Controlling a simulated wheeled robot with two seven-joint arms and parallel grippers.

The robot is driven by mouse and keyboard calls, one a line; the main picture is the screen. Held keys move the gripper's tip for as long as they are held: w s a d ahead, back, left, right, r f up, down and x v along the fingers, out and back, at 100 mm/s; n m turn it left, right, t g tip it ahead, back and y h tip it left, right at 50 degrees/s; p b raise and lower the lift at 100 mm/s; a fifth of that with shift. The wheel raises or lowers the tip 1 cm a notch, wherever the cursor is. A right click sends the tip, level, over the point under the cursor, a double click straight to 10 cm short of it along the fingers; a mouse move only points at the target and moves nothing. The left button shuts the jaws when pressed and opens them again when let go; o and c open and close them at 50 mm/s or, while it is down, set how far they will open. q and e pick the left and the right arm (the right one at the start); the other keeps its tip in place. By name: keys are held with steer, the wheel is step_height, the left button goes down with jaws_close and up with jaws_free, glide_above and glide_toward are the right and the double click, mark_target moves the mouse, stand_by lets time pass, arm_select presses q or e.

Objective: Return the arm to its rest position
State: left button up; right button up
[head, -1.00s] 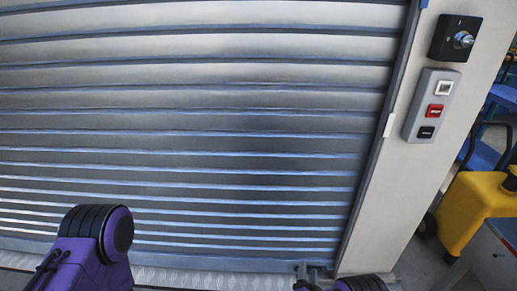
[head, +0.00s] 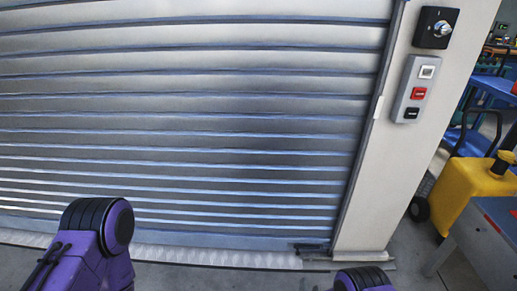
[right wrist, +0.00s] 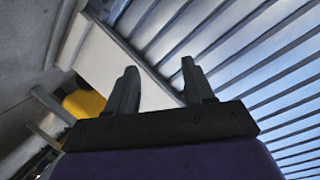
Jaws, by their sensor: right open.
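My right gripper (right wrist: 158,66) shows in the right wrist view with its two dark fingers apart and nothing between them. Beyond the fingers are a pale post and the ribbed metal shutter (right wrist: 245,55); I see no contact. In the head view a purple and black part of my right arm (head: 362,279) shows at the bottom edge, and I cannot make out its fingers clearly. A purple link of my left arm (head: 95,245) stands at the lower left. My left gripper is out of view.
The shutter (head: 190,110) is down across the front. The pale post (head: 385,175) on its right carries a button panel (head: 414,90) and a black switch box (head: 436,28) with a knob. A yellow cart (head: 470,190) and a grey-sided unit (head: 485,245) stand at the right.

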arm_select(q)
step_height(320, 180, down, 25)
steer(key=b, duration=2.6)
arm_select(e)
steer(key=s+d+f+n+g, duration=0.1)
steer(key=s+d+f+g, duration=0.4)
steer(key=s, duration=0.5)
steer(key=s+d+f+n+g, duration=0.1)
steer(key=s+d+f+g, duration=0.2)
steer(key=s+f, duration=0.5)
steer(key=s+d+f+n+g, duration=0.1)
steer(key=s+d+f+g, duration=0.3)
steer(key=s, duration=0.9)
arm_select(q)
step_height(320, 180, up, 38)
steer(key=p, duration=3.8)
steer(key=shift+w+f+p, duration=0.15)
steer(key=shift+w+p, duration=0.15)
steer(key=shift+p, duration=0.1)
arm_select(e)
step_height(320, 180, up, 38)
steer(key=w+m+h, duration=0.1)
steer(key=w, duration=0.1)
steer(key=shift+d+r+t+h, duration=0.15)
steer(key=shift+r+t+h, duration=0.05)
steer(key=shift+t+h, duration=0.1)
arm_select(q)
steer(key=shift+a, duration=0.1)
arm_select(e)
steer(key=shift+w, duration=0.1)
